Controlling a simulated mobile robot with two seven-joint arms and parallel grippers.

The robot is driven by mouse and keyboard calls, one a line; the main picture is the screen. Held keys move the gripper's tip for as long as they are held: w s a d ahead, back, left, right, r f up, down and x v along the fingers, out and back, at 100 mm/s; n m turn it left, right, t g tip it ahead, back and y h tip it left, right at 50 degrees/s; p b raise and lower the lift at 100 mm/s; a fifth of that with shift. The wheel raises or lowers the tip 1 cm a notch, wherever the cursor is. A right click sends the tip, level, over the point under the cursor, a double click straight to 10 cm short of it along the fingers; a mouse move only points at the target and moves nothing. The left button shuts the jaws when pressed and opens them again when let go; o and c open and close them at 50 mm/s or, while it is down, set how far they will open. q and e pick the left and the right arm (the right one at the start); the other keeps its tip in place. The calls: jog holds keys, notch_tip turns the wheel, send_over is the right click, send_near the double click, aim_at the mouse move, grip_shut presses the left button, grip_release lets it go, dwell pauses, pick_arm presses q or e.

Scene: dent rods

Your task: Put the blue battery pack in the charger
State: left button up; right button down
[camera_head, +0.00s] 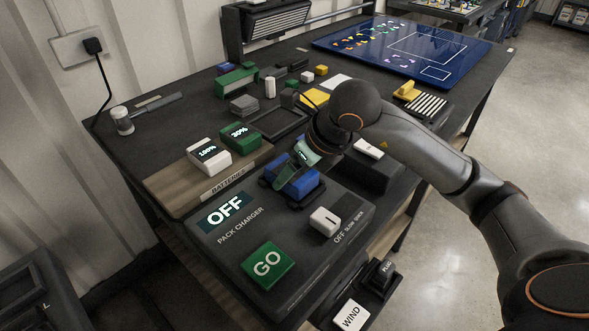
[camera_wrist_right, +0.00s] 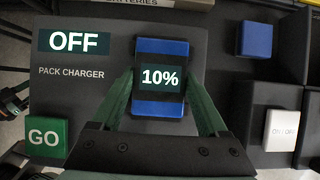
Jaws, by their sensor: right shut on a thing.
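The blue battery pack (camera_head: 296,181) is at the bay in the upper part of the pack charger (camera_head: 228,247). Its screen reads 10% in the right wrist view (camera_wrist_right: 160,78). My right gripper (camera_head: 308,160) is shut on the pack, with one green finger on each side of it (camera_wrist_right: 161,88). I cannot tell whether the pack is fully seated. The charger's display (camera_head: 224,210) reads OFF. A green GO button (camera_head: 267,264) and a white switch (camera_head: 324,221) are on its top.
A white pack (camera_head: 209,156) reading 100% and a green pack (camera_head: 240,137) reading 30% stand on the wooden BATTERIES strip (camera_head: 165,187). Several small blocks lie behind them. A dark box with a white switch (camera_head: 368,148) stands right of my gripper.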

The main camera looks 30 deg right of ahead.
jog(key=shift+f+b, duration=0.4)
jog(key=shift+c, duration=0.6)
grip_release()
jog(key=shift+o, duration=0.6)
